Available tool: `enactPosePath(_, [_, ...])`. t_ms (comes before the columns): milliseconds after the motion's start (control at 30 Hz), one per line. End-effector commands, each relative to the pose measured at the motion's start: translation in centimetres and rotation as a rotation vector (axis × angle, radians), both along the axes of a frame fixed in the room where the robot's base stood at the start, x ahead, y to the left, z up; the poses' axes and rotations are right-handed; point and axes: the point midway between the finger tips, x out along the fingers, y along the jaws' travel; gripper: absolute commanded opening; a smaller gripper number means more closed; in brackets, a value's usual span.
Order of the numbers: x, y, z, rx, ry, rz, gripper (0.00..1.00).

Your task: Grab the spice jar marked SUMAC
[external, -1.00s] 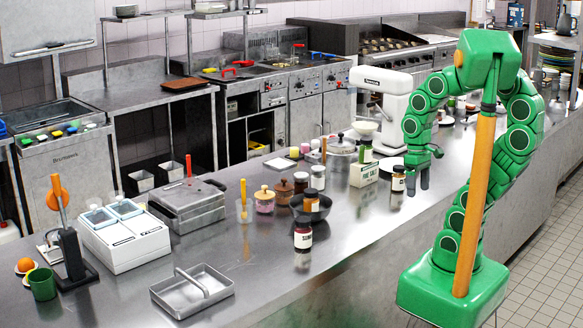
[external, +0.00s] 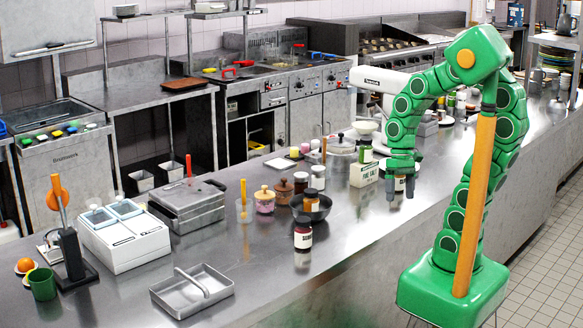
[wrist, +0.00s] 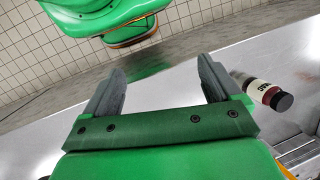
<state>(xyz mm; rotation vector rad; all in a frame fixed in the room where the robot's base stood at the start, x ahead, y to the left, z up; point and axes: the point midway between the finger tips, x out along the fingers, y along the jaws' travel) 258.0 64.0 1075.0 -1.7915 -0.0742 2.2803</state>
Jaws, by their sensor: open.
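A dark jar with a black cap and white label (external: 303,235) stands upright on the steel counter, left of my gripper and in front of a dark pan. Its lettering looks like SUMAC but is small. A jar like it shows in the wrist view (wrist: 262,90), right of the fingers, its label only partly readable. My gripper (external: 400,190) is open and points down over the right part of the counter, well apart from this jar. In the wrist view no object shows between the fingers (wrist: 158,85). A white-labelled jar by the fingers is largely hidden in the external view.
A dark pan (external: 312,208), a pink-filled jar (external: 264,200) and other lidded jars stand behind the dark jar. A FINE SALT box (external: 363,174) is left of my gripper. A metal tray (external: 192,302) lies front left. The counter right of the dark jar is clear.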

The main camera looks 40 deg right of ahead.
Motion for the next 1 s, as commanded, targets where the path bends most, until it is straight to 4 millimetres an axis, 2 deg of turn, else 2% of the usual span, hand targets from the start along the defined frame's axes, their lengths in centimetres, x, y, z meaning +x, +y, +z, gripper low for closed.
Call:
enactPosePath(200, [2.4, 4.6, -1.2, 0.139, 0.094, -0.119, 0.91])
enactPosePath(500, [6.1, 9.9, -2.2, 0.297, 0.240, -0.323, 0.91])
enactPosePath(700, [8.8, 12.8, -2.9, 0.387, 0.356, -0.476, 0.91])
enactPosePath(1000, [13.4, 16.1, -4.5, 0.490, 0.551, -0.732, 0.91])
